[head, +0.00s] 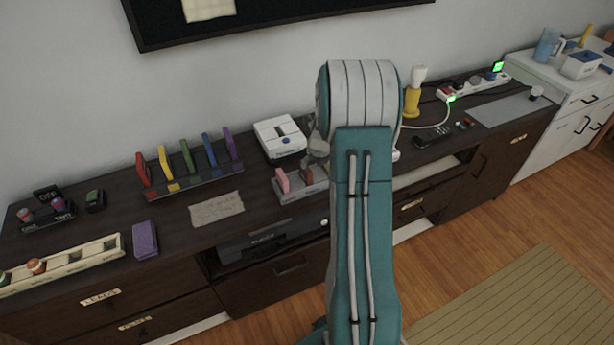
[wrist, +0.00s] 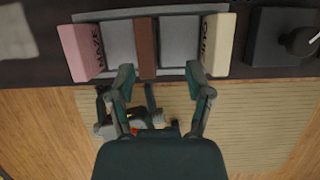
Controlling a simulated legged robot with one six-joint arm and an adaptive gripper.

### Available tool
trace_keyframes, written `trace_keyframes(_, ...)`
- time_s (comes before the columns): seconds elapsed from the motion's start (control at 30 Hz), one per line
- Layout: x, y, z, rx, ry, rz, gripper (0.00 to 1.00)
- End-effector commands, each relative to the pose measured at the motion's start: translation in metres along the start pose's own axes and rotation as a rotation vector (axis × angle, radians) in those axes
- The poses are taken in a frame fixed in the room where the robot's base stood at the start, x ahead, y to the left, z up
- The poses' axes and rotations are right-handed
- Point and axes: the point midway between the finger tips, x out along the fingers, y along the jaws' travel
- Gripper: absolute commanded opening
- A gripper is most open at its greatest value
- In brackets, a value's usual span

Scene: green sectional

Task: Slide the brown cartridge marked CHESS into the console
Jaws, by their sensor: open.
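The brown cartridge (wrist: 146,48) stands in the middle of a grey rack (wrist: 180,14), between a pink cartridge (wrist: 84,52) and a cream one (wrist: 217,45). No marking is readable on it. In the head view the brown cartridge (head: 307,175) shows beside my arm. My gripper (wrist: 160,73) is open and empty. Its fingertips are at the rack's near edge in the wrist view, one on each side of the brown cartridge's line, closer on the left. The head view hides my gripper behind my arm. A white box that looks like the console (head: 279,138) stands behind the rack.
A rack of several coloured cartridges (head: 190,178) stands to the left on the dark cabinet. A paper sheet (head: 217,208) lies in front of it. A yellow lamp-like item (head: 412,101) and a remote (head: 433,137) are to the right. A dark object (wrist: 283,38) sits beside the cream cartridge.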

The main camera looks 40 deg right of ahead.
Motion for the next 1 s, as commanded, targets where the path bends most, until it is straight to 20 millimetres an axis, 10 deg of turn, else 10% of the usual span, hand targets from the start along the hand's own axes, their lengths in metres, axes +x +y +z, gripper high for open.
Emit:
trace_keyframes(0.5, 0.060, 0.001, 0.006, -0.005, 0.000, 0.000, 0.66)
trace_keyframes(0.83, 0.065, 0.003, 0.006, -0.007, -0.004, -0.004, 0.66)
trace_keyframes(1.0, 0.065, 0.004, 0.006, -0.008, -0.004, -0.005, 0.00)
